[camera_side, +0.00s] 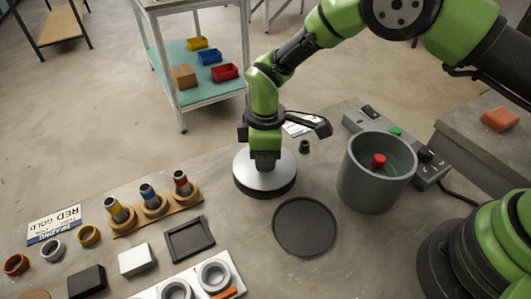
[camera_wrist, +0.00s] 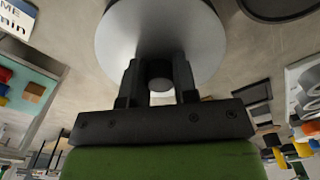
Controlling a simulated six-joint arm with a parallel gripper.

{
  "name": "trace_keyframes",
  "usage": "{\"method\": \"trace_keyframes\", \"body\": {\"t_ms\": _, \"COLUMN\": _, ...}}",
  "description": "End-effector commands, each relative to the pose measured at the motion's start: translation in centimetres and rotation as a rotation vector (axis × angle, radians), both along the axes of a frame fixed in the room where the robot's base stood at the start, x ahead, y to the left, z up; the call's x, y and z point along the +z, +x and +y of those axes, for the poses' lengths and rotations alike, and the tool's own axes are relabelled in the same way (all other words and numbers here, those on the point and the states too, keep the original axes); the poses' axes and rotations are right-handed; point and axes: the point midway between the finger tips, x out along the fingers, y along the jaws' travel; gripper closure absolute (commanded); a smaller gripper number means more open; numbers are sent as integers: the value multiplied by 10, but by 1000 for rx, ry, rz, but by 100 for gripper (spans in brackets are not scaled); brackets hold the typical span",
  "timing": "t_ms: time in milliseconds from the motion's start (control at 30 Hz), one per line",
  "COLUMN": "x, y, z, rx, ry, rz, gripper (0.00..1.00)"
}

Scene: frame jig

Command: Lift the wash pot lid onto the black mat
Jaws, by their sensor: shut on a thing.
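The wash pot lid (camera_side: 262,176) is a silver disc with a dark band around its lower edge, left of the black mat. In the wrist view the lid (camera_wrist: 160,25) fills the top middle. My gripper (camera_side: 265,160) is over its centre, pointing down. In the wrist view my gripper (camera_wrist: 159,80) is shut on the lid's small round knob (camera_wrist: 160,76). I cannot tell whether the dark band is the lid's rim or a low pot beneath. The round black mat (camera_side: 304,227) is bare; part of the mat (camera_wrist: 280,8) shows in the wrist view.
A grey open pot (camera_side: 360,190) with a red piece inside stands right of the mat. Ring stands with bottles (camera_side: 152,203), a black frame (camera_side: 190,239) and a white tray with rings (camera_side: 235,270) lie left.

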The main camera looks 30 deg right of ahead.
Motion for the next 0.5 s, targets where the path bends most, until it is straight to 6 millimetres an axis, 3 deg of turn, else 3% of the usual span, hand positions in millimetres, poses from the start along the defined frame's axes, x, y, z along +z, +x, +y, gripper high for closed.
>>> {"method": "trace_keyframes", "body": {"t_ms": 500, "x": -9, "y": 0, "z": 0, "rx": 0, "ry": 0, "rz": 0, "gripper": 100}}
